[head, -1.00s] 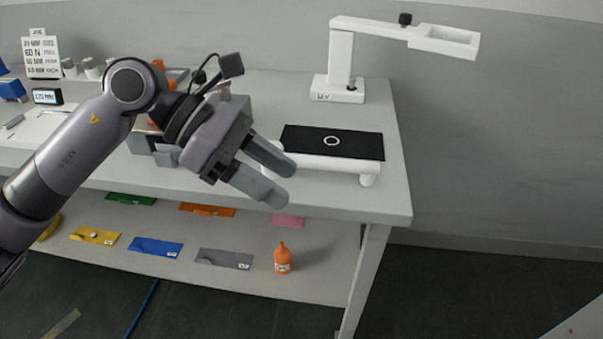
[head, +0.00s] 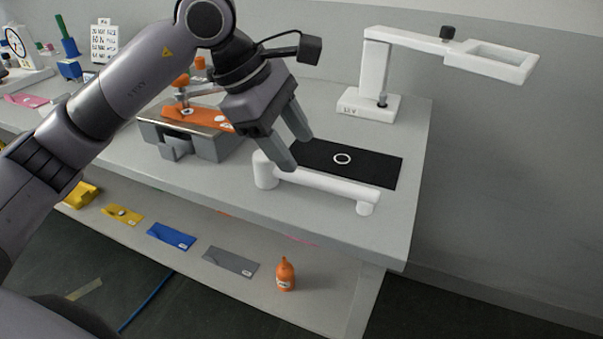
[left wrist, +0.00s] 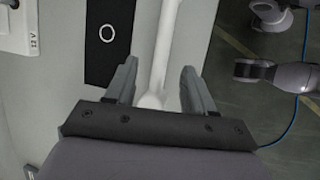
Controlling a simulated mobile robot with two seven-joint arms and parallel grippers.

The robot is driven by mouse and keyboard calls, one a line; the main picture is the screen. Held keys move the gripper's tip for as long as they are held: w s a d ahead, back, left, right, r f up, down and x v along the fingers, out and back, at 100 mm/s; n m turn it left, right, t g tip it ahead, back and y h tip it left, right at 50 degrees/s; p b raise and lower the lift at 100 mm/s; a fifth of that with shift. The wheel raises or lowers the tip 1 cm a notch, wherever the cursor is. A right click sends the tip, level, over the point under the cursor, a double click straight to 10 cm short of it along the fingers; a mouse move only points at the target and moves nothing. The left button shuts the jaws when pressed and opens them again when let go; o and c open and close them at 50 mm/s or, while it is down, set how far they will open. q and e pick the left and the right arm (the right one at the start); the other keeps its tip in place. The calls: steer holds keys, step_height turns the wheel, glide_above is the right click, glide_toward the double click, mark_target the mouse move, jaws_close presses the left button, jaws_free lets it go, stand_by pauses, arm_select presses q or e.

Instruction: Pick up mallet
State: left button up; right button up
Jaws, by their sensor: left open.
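The white mallet (head: 322,184) lies at the front of the bench, its thick head at the left and its handle running right to a small knob. It also shows in the left wrist view (left wrist: 167,45) as a white bar running up between the fingers. My left gripper (head: 297,152) is open above the mallet, near the head end. In the left wrist view its fingers (left wrist: 159,72) stand on either side of the mallet, and the head is partly hidden by the gripper body. I cannot tell any contact.
A black mat (head: 372,166) with a white ring lies behind the mallet. A white lamp-like stand (head: 372,80) is at the back right. A grey device (head: 205,143) with an orange piece is at left. Colored pouches and an orange bottle (head: 285,275) are on the lower shelf.

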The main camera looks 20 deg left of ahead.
mark_target(311, 175)
arm_select(q)
steer(key=x, duration=0.3)
steer(key=b+x, duration=0.1)
steer(key=x, duration=0.3)
steer(key=shift+s+a+f, duration=0.1)
steer(key=shift+s+f, duration=0.05)
steer(key=shift+s, duration=0.05)
jaws_close()
